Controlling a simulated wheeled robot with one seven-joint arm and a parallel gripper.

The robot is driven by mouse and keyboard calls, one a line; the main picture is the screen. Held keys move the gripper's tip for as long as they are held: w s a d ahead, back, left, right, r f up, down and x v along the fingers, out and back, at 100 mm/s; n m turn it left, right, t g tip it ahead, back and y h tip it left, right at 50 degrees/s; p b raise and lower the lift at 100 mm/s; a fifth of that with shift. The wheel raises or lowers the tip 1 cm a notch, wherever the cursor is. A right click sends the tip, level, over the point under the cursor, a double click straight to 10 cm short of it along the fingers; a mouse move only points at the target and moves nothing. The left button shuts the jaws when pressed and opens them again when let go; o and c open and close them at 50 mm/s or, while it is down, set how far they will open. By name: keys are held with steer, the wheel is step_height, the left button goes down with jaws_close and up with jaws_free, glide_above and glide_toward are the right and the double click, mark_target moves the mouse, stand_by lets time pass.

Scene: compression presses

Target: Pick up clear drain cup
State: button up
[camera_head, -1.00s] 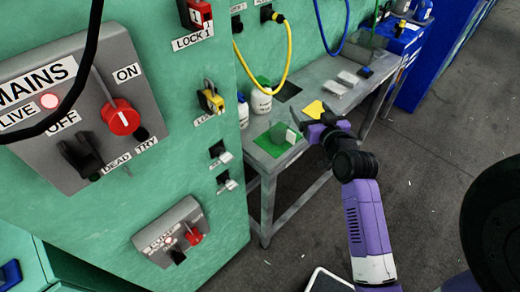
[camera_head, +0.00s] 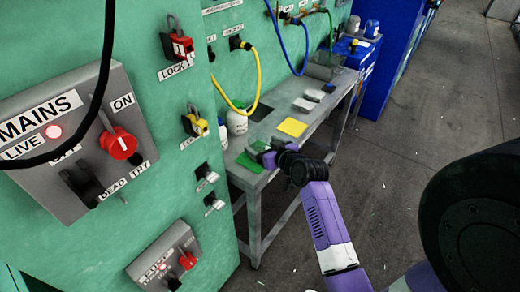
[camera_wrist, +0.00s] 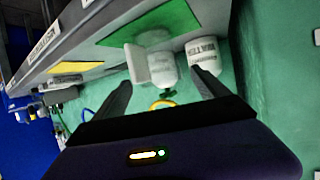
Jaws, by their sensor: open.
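A pale, see-through shape, which looks like the clear drain cup (camera_wrist: 150,38), stands on the green mat (camera_wrist: 185,17) in the wrist view. A flat white upright piece (camera_wrist: 135,64) is beside or part of it; I cannot tell which. My gripper (camera_wrist: 160,90) is open and empty, its two dark fingers pointing towards the cup from either side, with a gap still between fingertips and cup. In the head view my gripper (camera_head: 262,152) is low over the green mat (camera_head: 247,162) and hides most of the cup.
White bottles stand behind the mat against the green cabinet, one marked WATER (camera_wrist: 203,56). A yellow mat (camera_head: 292,127), a black mat (camera_head: 260,112) and small pale blocks (camera_head: 303,104) lie farther along the grey bench (camera_head: 270,127). A yellow cable (camera_head: 257,75) hangs from the cabinet.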

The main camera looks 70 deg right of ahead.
steer(key=shift+x, duration=1.45)
steer(key=c, duration=1.4)
